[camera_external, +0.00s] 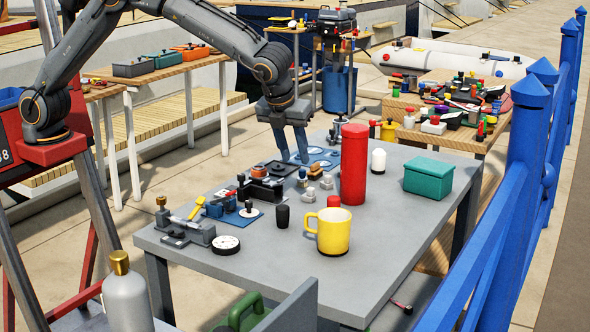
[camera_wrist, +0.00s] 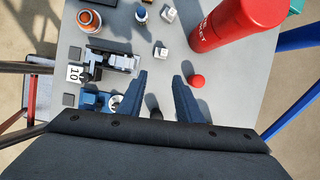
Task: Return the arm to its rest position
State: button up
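My gripper (camera_external: 294,160) hangs at the end of my bent arm, pointing down above the far left part of the grey table (camera_external: 380,268). Its two fingers are apart with nothing between them. In the wrist view the gripper (camera_wrist: 160,78) also shows open, with bare grey table visible between the fingertips. The red cylinder (camera_external: 354,165) stands upright to the right of the gripper; it shows at the upper right of the wrist view (camera_wrist: 235,22). The gripper appears to touch nothing.
A yellow mug (camera_external: 334,232), a black cup (camera_external: 283,216) and a teal box (camera_external: 428,178) stand on the table. A grey clamp-like fixture (camera_external: 187,230) and a white dial (camera_external: 226,244) are at its left. A blue railing (camera_external: 515,190) runs along the right. The table's front right is clear.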

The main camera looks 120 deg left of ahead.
jog(key=s+d+f+n+t+h, duration=0.1)
jog(key=s+d+n, duration=0.3)
jog(key=s+d, duration=0.4)
jog(key=s+d+f+n+t+h, duration=0.1)
jog(key=s+d+n+h, duration=0.1)
jog(key=s+d+n, duration=0.6)
jog(key=s+d+f+n, duration=0.2)
jog(key=s+d, duration=0.3)
jog(key=s, duration=0.3)
jog(key=s+d+f+n+g+h, duration=0.1)
jog(key=s+d+f+n, duration=0.1)
jog(key=s+d, duration=0.4)
jog(key=s+n, duration=0.1)
jog(key=s, duration=0.2)
jog(key=shift+f, duration=0.3)
